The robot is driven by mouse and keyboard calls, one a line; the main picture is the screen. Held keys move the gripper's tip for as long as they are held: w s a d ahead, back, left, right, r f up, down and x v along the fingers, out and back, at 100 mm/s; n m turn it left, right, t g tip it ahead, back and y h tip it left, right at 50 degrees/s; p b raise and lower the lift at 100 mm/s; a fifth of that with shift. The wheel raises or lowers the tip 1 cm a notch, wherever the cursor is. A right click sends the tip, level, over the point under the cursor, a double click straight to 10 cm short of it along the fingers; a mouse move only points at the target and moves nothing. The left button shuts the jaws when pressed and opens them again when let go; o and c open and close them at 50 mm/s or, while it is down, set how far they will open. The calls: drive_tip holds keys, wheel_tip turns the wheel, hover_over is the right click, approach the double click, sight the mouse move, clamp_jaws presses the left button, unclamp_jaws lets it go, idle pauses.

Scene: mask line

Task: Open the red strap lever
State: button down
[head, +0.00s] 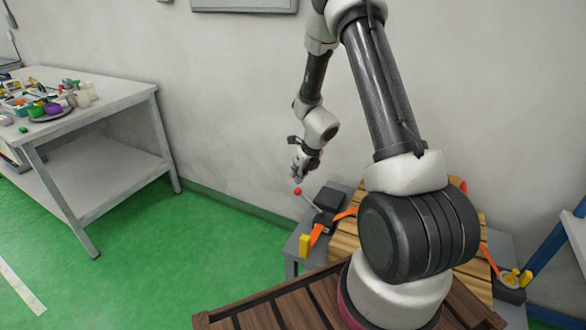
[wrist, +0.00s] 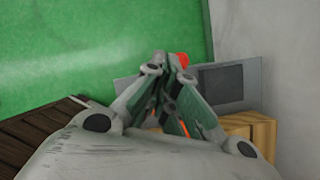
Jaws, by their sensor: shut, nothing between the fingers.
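The strap lever has a red ball knob (head: 298,191) on a thin metal rod, which slants up and left from a black base (head: 325,222) on a grey table. My gripper (head: 297,178) is shut and empty, pointing down just above the knob. In the wrist view the closed fingertips (wrist: 168,60) cover part of the red knob (wrist: 183,58). I cannot tell whether they touch it. An orange strap (head: 345,214) runs from the base towards a wooden slatted crate (head: 345,240); my arm hides much of the crate.
A yellow block (head: 304,245) stands at the grey table's (head: 290,248) left corner. A dark flat box (head: 331,198) lies behind the lever base. The wall is close behind. A white workbench (head: 120,100) with assorted items stands left, with clear green floor between.

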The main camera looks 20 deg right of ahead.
drive_tip(key=r, duration=0.2)
drive_tip(key=w+a+r, duration=0.1)
drive_tip(key=shift+a+r, duration=0.1)
idle(0.5)
drive_tip(key=s+a+r+n+g+y, duration=0.1)
drive_tip(key=s+r+n+g, duration=0.1)
drive_tip(key=s+n, duration=0.45)
drive_tip(key=s+a+r+n+g+y, duration=0.15)
drive_tip(key=s+n, duration=0.25)
drive_tip(key=n, duration=0.6)
drive_tip(key=s+d+r+n+t+h, duration=0.2)
drive_tip(key=s+r+n, duration=0.6)
drive_tip(key=s+r, duration=0.3)
drive_tip(key=s+d+r+n+t+h, duration=0.1)
drive_tip(key=s+r+n+h, duration=0.1)
drive_tip(key=s+r+n, duration=0.7)
wheel_tip(320, 180, up, 8)
drive_tip(key=s, duration=0.2)
drive_tip(key=shift+s+d+f+t, duration=0.2)
drive_tip(key=shift+s+d+t, duration=0.15)
drive_tip(key=shift+d, duration=0.05)
